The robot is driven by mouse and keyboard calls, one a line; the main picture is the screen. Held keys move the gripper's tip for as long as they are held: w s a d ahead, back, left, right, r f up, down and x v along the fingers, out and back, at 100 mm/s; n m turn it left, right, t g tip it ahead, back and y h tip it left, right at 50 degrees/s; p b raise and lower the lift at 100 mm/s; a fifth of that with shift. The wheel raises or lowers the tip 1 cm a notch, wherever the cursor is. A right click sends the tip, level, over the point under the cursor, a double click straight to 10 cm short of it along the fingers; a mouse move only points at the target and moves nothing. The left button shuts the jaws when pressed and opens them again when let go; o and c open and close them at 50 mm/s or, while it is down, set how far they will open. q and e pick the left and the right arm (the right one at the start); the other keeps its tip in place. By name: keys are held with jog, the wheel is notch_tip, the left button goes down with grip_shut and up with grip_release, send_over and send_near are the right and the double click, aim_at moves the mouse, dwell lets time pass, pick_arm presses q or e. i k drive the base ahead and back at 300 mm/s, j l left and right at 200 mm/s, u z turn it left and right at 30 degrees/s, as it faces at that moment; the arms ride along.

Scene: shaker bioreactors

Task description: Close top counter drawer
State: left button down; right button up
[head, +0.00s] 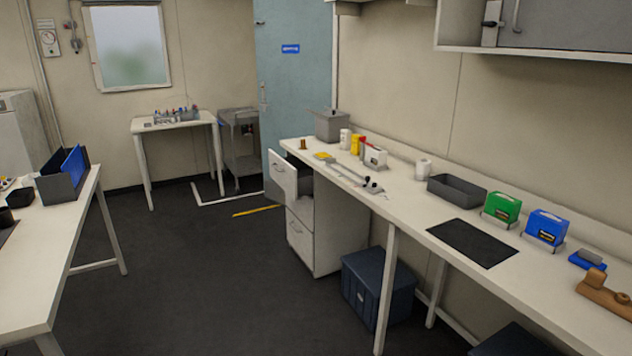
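The top counter drawer (283,177) is under the far end of the long white counter (408,217) on the right. It is pulled out, and its dark inside shows behind the white front. The lower drawer (300,238) beneath it in the same white cabinet (340,230) looks shut. Neither of my grippers is in the head view.
Open dark floor (195,285) lies between the counter and a white table (60,240) at left. A blue bin (376,288) and white counter legs stand right of the cabinet. A small table (172,124) and grey cart (240,150) stand at the back.

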aim_at(295, 176)
jog(key=i+j+u, duration=0.1)
jog(key=i+u, duration=0.2)
jog(key=i, duration=0.3)
jog(key=i+u, duration=0.25)
jog(key=i, duration=0.35)
jog(key=i+l, duration=0.1)
jog(key=i, duration=1.65)
jog(key=i+l+z, duration=0.15)
jog(key=i+z, duration=0.15)
jog(key=i, duration=0.35)
jog(key=i+z, duration=0.3)
jog(key=i, duration=0.35)
